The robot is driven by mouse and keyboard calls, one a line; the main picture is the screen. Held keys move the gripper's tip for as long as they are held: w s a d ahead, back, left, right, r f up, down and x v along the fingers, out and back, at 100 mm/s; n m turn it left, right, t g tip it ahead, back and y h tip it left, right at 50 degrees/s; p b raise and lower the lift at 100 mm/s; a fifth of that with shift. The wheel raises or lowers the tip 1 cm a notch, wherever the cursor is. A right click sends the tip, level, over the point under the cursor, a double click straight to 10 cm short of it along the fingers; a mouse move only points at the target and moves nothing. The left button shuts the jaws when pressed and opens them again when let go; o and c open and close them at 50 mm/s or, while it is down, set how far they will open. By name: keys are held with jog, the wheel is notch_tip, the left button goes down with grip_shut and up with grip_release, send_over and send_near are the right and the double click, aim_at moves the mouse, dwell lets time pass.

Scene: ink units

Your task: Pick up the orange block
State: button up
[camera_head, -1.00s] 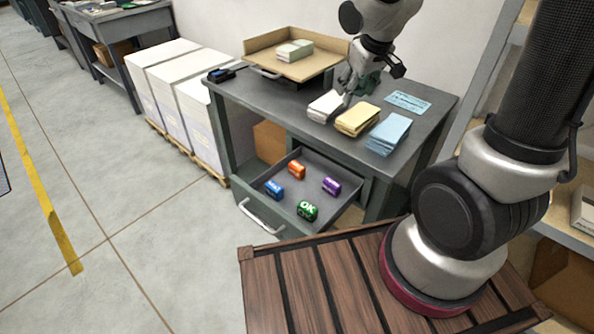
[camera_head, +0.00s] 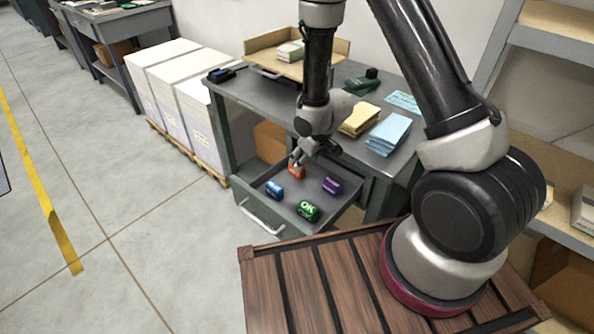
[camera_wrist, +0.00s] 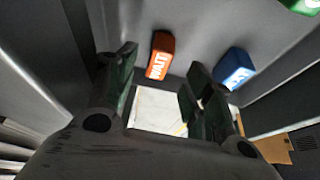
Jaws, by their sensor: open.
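The orange block (camera_head: 296,172) lies in the open grey drawer (camera_head: 262,206), towards its back left. In the wrist view the orange block (camera_wrist: 160,56) shows pale lettering and lies just past the fingertips, nearer the left finger. My gripper (camera_head: 298,158) is right above the orange block and hides part of it in the head view. In the wrist view my gripper (camera_wrist: 163,78) has its two dark fingers spread apart. I see no block held between them. Whether a finger touches the orange block is unclear.
A blue block (camera_head: 274,189), a green block (camera_head: 308,211) and a purple block (camera_head: 332,185) share the drawer. The desk edge is close behind my gripper. Yellow pads (camera_head: 360,117) and blue pads (camera_head: 388,132) stand on the desk top.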

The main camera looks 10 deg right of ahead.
jog(key=x, duration=0.6)
jog(key=shift+w+a+f, duration=0.1)
jog(key=shift+w+f, duration=0.05)
jog(key=shift+f, duration=0.2)
jog(key=c, duration=1.1)
